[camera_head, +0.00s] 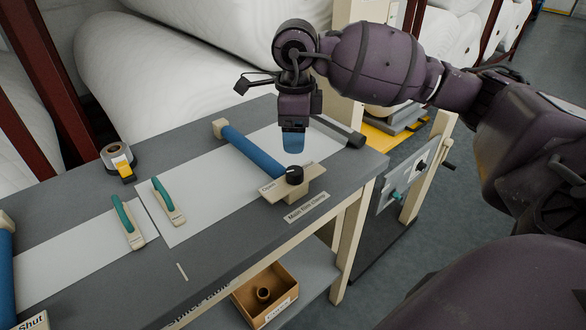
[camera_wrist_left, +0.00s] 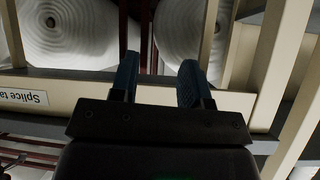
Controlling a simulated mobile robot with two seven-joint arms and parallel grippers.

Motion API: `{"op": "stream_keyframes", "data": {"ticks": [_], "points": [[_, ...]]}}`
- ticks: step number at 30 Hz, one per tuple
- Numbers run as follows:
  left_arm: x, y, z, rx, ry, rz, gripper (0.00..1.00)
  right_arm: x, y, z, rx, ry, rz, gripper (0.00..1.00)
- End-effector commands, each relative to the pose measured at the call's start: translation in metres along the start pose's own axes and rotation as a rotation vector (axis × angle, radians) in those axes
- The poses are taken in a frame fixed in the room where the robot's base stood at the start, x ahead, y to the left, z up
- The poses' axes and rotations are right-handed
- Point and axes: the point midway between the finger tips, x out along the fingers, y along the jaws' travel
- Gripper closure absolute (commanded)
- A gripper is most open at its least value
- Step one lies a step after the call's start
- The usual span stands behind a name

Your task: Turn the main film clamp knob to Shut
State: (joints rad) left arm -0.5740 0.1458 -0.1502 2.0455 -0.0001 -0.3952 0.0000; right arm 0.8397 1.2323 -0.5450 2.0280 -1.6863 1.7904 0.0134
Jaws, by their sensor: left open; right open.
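The main film clamp knob (camera_head: 294,174) is a black round knob on a beige end block (camera_head: 300,187), at the near end of a blue roller bar (camera_head: 252,151). A small label left of the knob seems to read Open; the knob's pointer is too small to tell. A "Main film clamp" label (camera_head: 307,207) lies in front. My right gripper (camera_head: 293,147) points down, open and empty, behind and above the knob, apart from it as far as I can see. My left gripper (camera_wrist_left: 158,85) shows only in the left wrist view, open and empty, facing a beige table rail.
Two green-handled tools (camera_head: 167,201) and a tape roll (camera_head: 117,160) lie on the grey table (camera_head: 205,240). Another blue bar stands at the left edge, near a "Shut" label (camera_head: 32,323). A cardboard box (camera_head: 265,294) is on the lower shelf. White rolls (camera_head: 180,75) fill the back.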

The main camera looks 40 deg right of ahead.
Motion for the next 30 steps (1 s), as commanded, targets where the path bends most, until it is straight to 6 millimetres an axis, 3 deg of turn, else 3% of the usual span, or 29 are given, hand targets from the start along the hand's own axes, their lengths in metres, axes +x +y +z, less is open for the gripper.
{"op": "stream_keyframes", "data": {"ticks": [9, 15, 21, 30], "points": [[0.002, 0.001, 0.006, 0.000, -0.009, 0.002, 0.57, 0.056, 0.001, 0.000, -0.001, 0.002, 0.006, 0.33], [0.004, 0.002, 0.004, 0.001, -0.005, 0.003, 0.57, 0.083, 0.001, 0.000, 0.000, 0.000, 0.004, 0.33], [0.005, 0.002, -0.001, 0.002, 0.006, 0.004, 0.57, 0.094, 0.001, 0.000, 0.000, -0.001, 0.003, 0.33], [0.006, 0.002, -0.001, 0.002, 0.006, 0.004, 0.57, 0.095, 0.001, 0.000, -0.001, -0.002, 0.002, 0.33]]}}
